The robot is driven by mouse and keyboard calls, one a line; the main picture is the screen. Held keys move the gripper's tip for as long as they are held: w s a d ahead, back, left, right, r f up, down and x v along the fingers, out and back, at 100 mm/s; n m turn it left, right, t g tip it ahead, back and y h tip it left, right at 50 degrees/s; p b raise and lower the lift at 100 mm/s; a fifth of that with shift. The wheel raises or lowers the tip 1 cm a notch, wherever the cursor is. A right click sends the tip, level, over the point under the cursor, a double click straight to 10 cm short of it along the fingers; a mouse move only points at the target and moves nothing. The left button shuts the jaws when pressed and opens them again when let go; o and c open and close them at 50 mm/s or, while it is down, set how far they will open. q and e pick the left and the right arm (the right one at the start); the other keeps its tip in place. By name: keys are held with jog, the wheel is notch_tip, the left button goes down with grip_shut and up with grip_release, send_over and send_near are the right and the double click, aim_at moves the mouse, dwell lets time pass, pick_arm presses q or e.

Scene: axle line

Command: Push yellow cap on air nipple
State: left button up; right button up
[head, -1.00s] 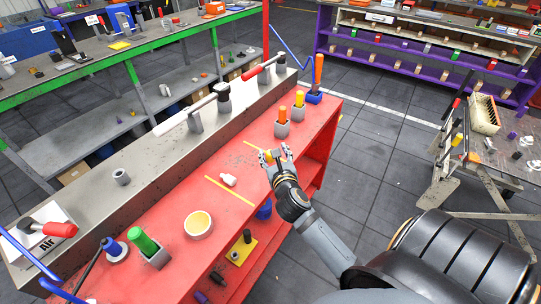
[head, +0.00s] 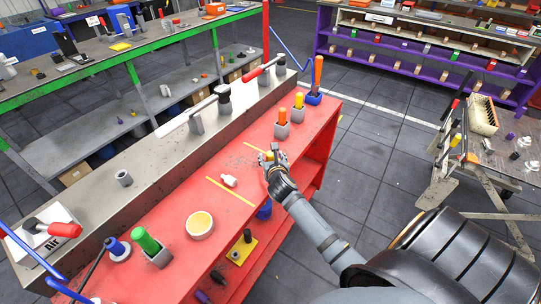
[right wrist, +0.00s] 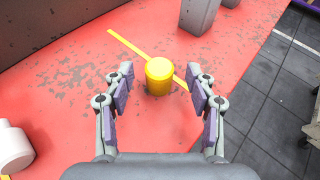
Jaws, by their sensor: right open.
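A yellow cap (right wrist: 159,75), a short cylinder, stands upright on the red table top (right wrist: 75,75) in the right wrist view. My right gripper (right wrist: 160,100) is open, with one finger to each side of the cap and its tips apart from it. In the head view the right gripper (head: 270,156) is over the red table, and its fingers partly hide the cap. A white fitting (head: 229,181), which may be the air nipple, lies on the table to the left of the gripper. Part of a white thing (right wrist: 12,148) shows at the left edge of the wrist view. My left gripper is not in view.
Grey holders with a yellow piece (head: 299,100) and a red-topped piece (head: 282,115) stand behind the gripper. A grey raised ledge (head: 90,208) runs along the table's left side.

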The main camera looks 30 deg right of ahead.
jog(key=x, duration=0.2)
jog(key=shift+w+d+f, duration=0.1)
jog(key=shift+w+f, duration=0.15)
jog(key=shift+w, duration=0.05)
jog(key=shift+s, duration=0.1)
jog(key=shift+c, duration=0.2)
jog(key=shift+r, duration=0.1)
jog(key=shift+c, duration=1.4)
jog(key=c, duration=0.7)
